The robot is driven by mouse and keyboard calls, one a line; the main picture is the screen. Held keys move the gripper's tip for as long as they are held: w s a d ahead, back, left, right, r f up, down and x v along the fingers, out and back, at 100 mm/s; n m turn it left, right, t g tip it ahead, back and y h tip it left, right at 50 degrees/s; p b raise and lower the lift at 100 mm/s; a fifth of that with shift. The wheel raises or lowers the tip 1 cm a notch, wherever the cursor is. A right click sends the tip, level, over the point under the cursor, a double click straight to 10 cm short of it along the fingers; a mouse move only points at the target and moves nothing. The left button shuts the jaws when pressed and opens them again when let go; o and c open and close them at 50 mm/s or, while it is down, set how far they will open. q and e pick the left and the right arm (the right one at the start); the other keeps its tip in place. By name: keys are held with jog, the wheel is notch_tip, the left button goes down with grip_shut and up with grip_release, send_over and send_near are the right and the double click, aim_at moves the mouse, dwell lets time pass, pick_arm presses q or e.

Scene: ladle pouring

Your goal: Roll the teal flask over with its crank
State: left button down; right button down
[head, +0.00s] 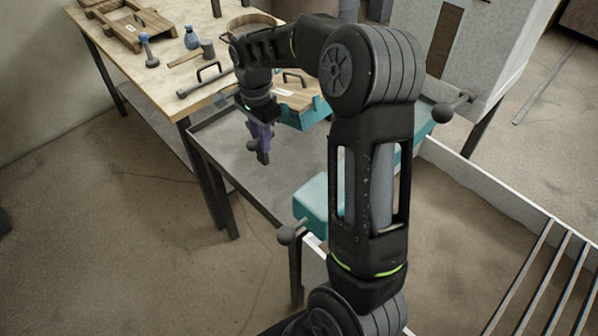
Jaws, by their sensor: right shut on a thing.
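My right gripper (260,108) is above the grey metal table, its jaws shut on a purple crank-like piece (263,141) hanging beneath it. A teal block (316,201) with a ball-ended crank (287,235) is lower in view, partly hidden by my forearm. My left gripper is not in view.
The grey table (222,143) is bare left of the gripper. Another ball-ended handle (443,112) sticks out on the right. A railed frame (540,275) stands at lower right.

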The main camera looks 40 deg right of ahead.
jog(key=shift+w+r+p, duration=0.35)
jog(key=shift+r+p, duration=0.25)
jog(key=shift+r, duration=0.05)
jog(key=shift+w+r+p, duration=0.3)
jog(key=shift+r+p, duration=0.25)
jog(key=shift+r, duration=0.05)
jog(key=shift+w+r+p, duration=0.95)
jog(key=shift+w+p, duration=0.05)
jog(key=shift+p, duration=0.25)
jog(key=shift+r, duration=0.1)
